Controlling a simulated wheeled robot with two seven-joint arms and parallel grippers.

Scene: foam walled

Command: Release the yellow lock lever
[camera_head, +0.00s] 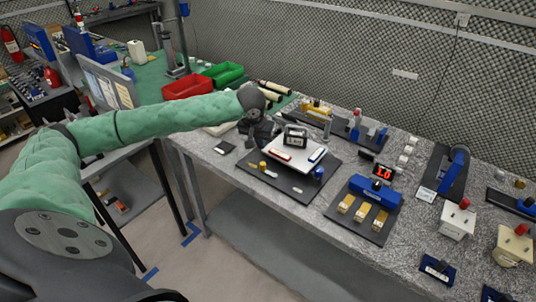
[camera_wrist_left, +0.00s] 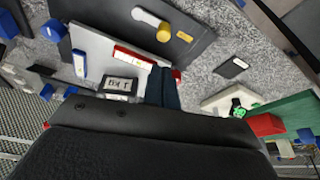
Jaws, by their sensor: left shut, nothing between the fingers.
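A dark board (camera_head: 247,181) lies on the grey speckled bench and carries a white plate (camera_head: 289,166) with a red bar and a blue bar. At the board's left corner is a round yellow knob (camera_head: 262,166) with a small lever piece beside it. The wrist view shows this yellow knob (camera_wrist_left: 163,33) with a pale lever arm (camera_wrist_left: 147,16) and a short yellow tab (camera_wrist_left: 184,36). My left gripper (camera_head: 268,139) is over the plate's far left side, beside the red bar; its dark fingers (camera_wrist_left: 163,72) are together and empty, apart from the knob. My right gripper is out of view.
A block marked 1 KG (camera_head: 295,135) stands on the plate, close to my left fingers. A blue knob (camera_head: 319,173) is at the board's right. A blue fixture with yellow blocks (camera_head: 375,194) stands further right.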

